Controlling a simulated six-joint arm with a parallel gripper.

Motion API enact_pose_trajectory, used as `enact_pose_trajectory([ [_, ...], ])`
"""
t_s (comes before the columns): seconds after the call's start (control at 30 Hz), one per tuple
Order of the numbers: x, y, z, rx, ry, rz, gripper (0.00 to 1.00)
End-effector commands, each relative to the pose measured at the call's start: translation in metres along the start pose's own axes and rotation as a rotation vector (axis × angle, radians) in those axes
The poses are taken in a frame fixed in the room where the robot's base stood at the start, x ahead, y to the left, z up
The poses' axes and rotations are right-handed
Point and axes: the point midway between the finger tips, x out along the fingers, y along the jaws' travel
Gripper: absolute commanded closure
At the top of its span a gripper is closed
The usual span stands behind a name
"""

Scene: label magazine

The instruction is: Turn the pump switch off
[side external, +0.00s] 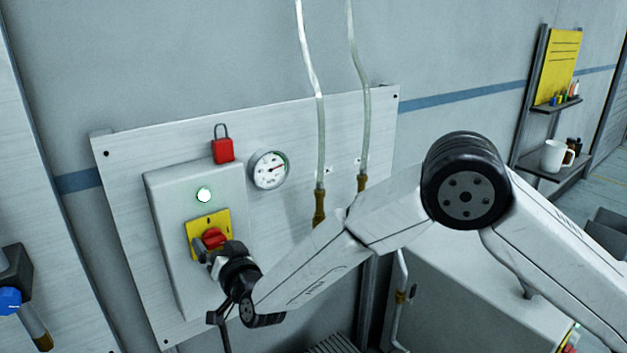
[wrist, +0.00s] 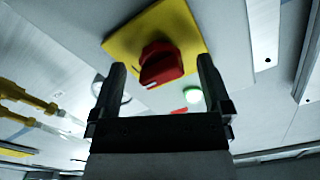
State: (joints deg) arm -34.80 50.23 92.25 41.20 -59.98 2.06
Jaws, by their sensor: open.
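The pump switch is a red rotary knob (side external: 213,238) on a yellow plate (side external: 194,226), on the front of a grey box (side external: 168,190). In the wrist view the red knob (wrist: 161,66) sits in front of the yellow plate (wrist: 196,38). A lamp (side external: 204,195) above the switch glows green, and it also shows in the wrist view (wrist: 193,95). My gripper (side external: 206,250) is right at the switch. In the wrist view my gripper (wrist: 160,72) is open, one finger on each side of the knob, with gaps visible. I cannot tell how deep the fingers reach.
A red padlock (side external: 223,149) and a round gauge (side external: 269,170) are on the panel (side external: 130,165) above and right of the box. Two clear hoses (side external: 320,130) run down the panel. A shelf with a white mug (side external: 553,155) is far right.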

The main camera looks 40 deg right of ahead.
Motion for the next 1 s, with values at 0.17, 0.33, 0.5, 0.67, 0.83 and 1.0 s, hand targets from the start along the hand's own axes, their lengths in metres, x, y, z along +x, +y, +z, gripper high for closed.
enact_pose_trajectory([
  [0.17, 0.0089, 0.0005, -0.0004, -0.001, 0.0, 0.001, 0.01],
  [0.33, 0.0106, 0.0005, -0.0004, -0.001, 0.0, 0.001, 0.01],
  [0.5, 0.0104, 0.0004, -0.0004, -0.001, 0.0, 0.0, 0.04],
  [0.67, 0.0102, 0.0004, -0.0003, -0.001, 0.0, 0.0, 0.55],
  [0.83, 0.0101, 0.0006, -0.0002, -0.001, 0.0, 0.001, 0.93],
  [1.0, 0.01, 0.0009, -0.0001, -0.01, 0.0, 0.001, 0.93],
])
